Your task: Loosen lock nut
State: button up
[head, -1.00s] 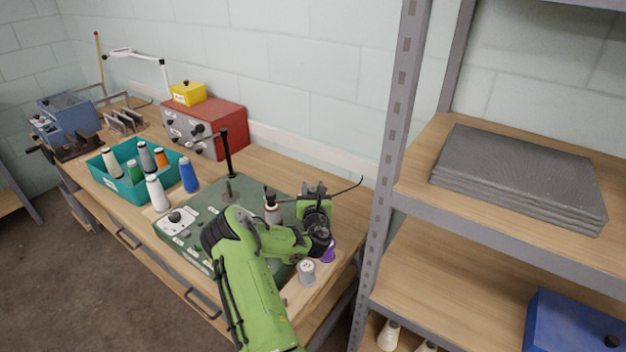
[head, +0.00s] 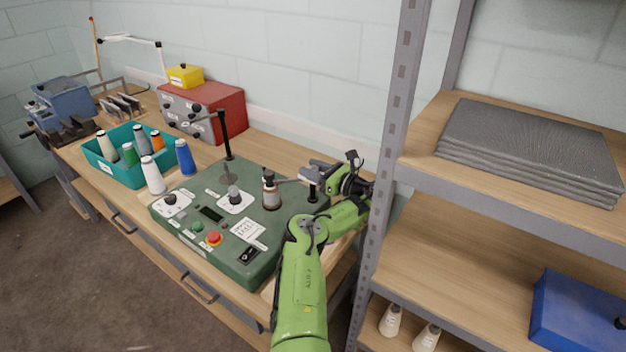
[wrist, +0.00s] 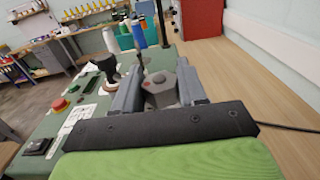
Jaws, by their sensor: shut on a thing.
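A grey, six-sided nut (wrist: 158,88) with a small red mark sits between the two fingers of my gripper (wrist: 158,72) in the wrist view. The fingers are shut on it from both sides. In the head view my gripper (head: 306,174) reaches in from the right, over the right end of the green machine box (head: 185,232). The nut cannot be made out there. A short dark post (head: 313,190) stands just below the fingers.
A tall black post (head: 226,140) rises behind the panel. A shelf upright (head: 385,170) is close on the right. Bare bench lies behind the box. A teal bin (head: 128,174) of spools is farther left.

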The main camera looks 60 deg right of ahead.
aim_at(313, 168)
jog(key=shift+f+n+y+b, duration=0.1)
jog(key=shift+n+y+b, duration=0.7)
jog(key=shift+y+b, duration=0.45)
jog(key=o, duration=0.9)
jog(key=shift+o, duration=0.2)
jog(key=shift+r, duration=0.2)
notch_tip(313, 168, up, 10)
jog(key=shift+f, duration=0.1)
